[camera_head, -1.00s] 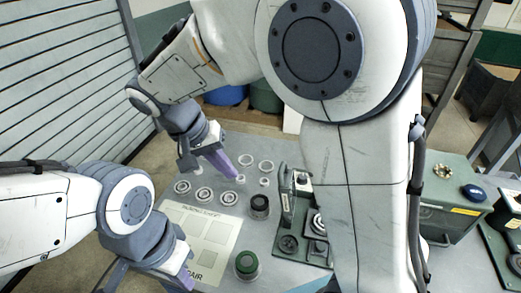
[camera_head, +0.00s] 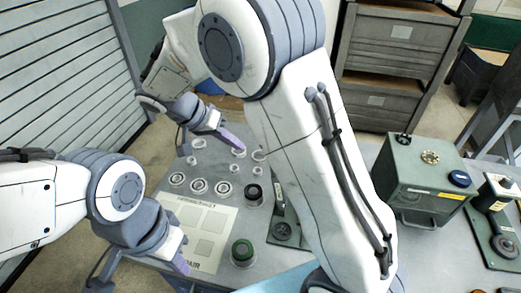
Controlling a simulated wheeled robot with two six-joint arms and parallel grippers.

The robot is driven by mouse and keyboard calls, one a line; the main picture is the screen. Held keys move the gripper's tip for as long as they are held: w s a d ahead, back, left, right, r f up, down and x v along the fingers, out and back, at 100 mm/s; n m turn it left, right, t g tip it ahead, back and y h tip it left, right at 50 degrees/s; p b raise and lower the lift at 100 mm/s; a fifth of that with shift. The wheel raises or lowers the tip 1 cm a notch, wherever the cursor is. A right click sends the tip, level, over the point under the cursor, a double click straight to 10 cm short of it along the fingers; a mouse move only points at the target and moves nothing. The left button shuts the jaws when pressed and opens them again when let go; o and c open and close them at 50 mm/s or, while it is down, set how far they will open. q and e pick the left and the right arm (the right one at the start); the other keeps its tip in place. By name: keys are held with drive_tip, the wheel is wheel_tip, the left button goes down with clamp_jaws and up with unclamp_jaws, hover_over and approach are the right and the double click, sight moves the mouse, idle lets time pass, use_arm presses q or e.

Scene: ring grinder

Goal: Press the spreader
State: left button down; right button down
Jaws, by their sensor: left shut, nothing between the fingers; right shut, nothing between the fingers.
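A dark green bench tool (camera_head: 283,232), perhaps the spreader, stands mid-table, mostly hidden behind my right arm. A second green-based tool (camera_head: 503,222) stands at the right edge; I cannot tell which of the two is the spreader. My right gripper (camera_head: 232,142) is shut and empty, with purple fingers, near the back of the table above the small rings. My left gripper (camera_head: 180,264) is shut and empty over the front left, by the marked sheet. Neither gripper is seen touching a tool.
Several bearing rings (camera_head: 200,186) lie in a row behind the pale marked sheet (camera_head: 186,228). A black-topped cup (camera_head: 253,194) and a green-topped cup (camera_head: 243,252) stand beside it. A green box with knobs (camera_head: 425,178) stands right of my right arm.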

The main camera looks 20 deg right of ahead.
drive_tip(key=s+d+f+p, duration=0.2)
drive_tip(key=d+f+p, duration=0.1)
drive_tip(key=d, duration=0.3)
drive_tip(key=shift+d+f, duration=0.25)
drive_tip(key=shift+f, duration=0.3)
